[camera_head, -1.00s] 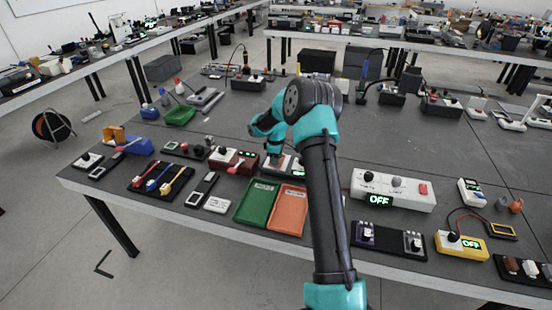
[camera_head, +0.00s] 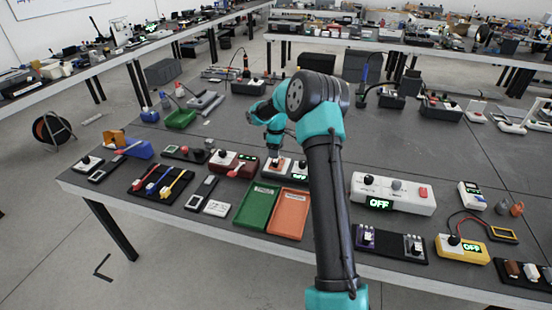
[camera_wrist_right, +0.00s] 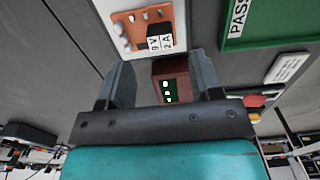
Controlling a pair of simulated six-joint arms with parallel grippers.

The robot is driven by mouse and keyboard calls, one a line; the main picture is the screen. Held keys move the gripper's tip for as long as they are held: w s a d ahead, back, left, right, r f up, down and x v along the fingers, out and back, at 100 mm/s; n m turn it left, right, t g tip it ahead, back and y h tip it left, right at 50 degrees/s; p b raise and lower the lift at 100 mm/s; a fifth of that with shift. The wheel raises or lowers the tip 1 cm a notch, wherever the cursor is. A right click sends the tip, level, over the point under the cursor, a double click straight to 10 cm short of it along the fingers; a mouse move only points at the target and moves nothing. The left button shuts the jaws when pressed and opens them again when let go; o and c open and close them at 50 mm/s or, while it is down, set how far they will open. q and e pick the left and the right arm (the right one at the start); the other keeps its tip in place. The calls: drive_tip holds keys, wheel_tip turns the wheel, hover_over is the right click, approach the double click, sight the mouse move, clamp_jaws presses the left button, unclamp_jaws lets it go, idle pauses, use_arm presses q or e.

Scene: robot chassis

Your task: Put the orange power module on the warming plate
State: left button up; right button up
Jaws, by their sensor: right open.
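The orange power module (camera_wrist_right: 150,28), labelled 9V 2A, lies on a white plate (camera_wrist_right: 180,12) in the right wrist view. In the head view the orange module (camera_head: 277,162) shows just below my right gripper, on a white plate of a dark grey unit (camera_head: 284,173) with a black knob and a lit display. This unit looks like the warming plate. My right gripper (camera_head: 275,153) is open. In the right wrist view its fingers (camera_wrist_right: 160,75) are apart with nothing held between them, and the module lies beyond their tips. My left gripper is not in view.
A green tray (camera_head: 257,206) and an orange tray (camera_head: 288,213) lie in front of the unit. A maroon box (camera_head: 232,164) with a display stands left of it. The table behind is mostly clear.

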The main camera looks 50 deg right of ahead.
sight(276, 161)
wheel_tip(276, 161, up, 6)
drive_tip(key=shift+f, duration=0.1)
idle(0.5)
